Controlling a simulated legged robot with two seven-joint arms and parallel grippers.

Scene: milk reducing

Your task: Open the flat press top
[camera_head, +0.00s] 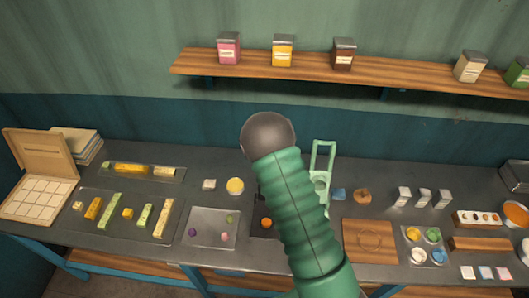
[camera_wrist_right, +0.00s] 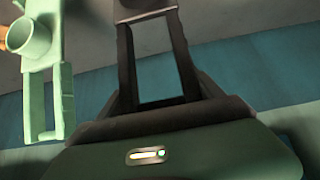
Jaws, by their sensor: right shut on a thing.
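A light green press (camera_head: 321,172) with an upright open frame stands on the table just right of my right arm. In the right wrist view the same green body with a round cup (camera_wrist_right: 36,38) is at the left, beside my fingers. My right gripper (camera_wrist_right: 147,12) points away from the camera, its dark fingers closed on a dark piece (camera_wrist_right: 140,4) at the top edge. I cannot tell which part of the press this is. In the head view my arm hides the right gripper and some of the table behind it. My left gripper is not in view.
A dark plate with an orange ball (camera_head: 266,223) is partly behind my arm. A wooden board (camera_head: 369,240), a tray of coloured bowls (camera_head: 424,246) and small cartons (camera_head: 403,196) are to the right. A clear tray (camera_head: 214,236) is to the left. A shelf (camera_head: 400,82) runs above.

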